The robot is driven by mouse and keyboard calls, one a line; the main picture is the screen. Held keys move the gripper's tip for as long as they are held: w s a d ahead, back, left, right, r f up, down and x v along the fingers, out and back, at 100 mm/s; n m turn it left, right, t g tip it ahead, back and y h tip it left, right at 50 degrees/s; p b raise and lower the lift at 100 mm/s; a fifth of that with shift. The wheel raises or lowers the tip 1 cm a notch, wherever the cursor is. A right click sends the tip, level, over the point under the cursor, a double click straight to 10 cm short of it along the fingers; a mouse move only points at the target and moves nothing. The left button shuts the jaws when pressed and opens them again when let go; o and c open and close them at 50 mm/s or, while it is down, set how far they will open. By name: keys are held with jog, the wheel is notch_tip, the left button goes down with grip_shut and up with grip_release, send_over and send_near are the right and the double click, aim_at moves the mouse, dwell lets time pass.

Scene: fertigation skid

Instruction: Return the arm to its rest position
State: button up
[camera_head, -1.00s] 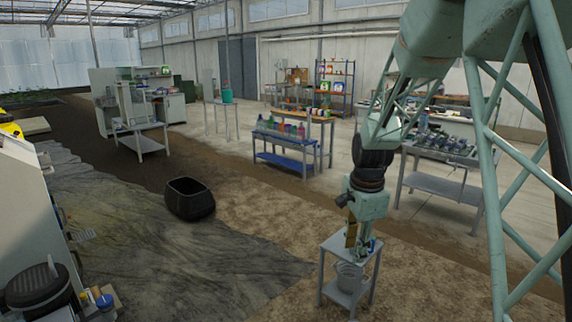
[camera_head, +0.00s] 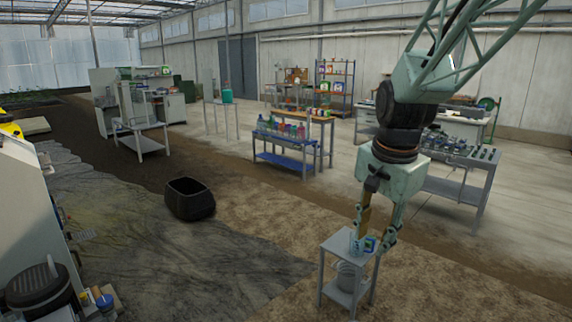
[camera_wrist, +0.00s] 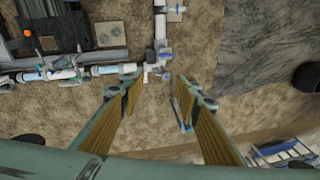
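My arm hangs down from the upper right in the head view, with its lattice link above and my gripper (camera_head: 374,238) pointing down. The fingers are spread apart, and overlap the small grey stand in the picture. In the wrist view my gripper (camera_wrist: 158,88) shows two yellow-padded fingers wide apart, with nothing held between them. Ground and white pipework show beyond the gap.
The grey stand (camera_head: 335,243) carries a clear container and a small blue-yellow item, with a bucket (camera_head: 347,275) below. A bench (camera_head: 460,185) with equipment stands behind my arm. White pipes (camera_wrist: 115,70) run below the wrist. A black bin (camera_head: 189,199) stands on open floor.

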jog(key=s+r+n, duration=0.3)
jog(key=s, duration=0.8)
jog(key=s+r+n+t, duration=0.1)
jog(key=s+n, duration=0.3)
jog(key=s, duration=0.8)
jog(key=s+r+n, duration=0.3)
jog(key=s+r, duration=0.1)
jog(key=s, duration=0.7)
jog(key=shift+s+r+n+t, duration=0.2)
jog(key=shift+r+n+t, duration=0.1)
jog(key=shift+r, duration=0.05)
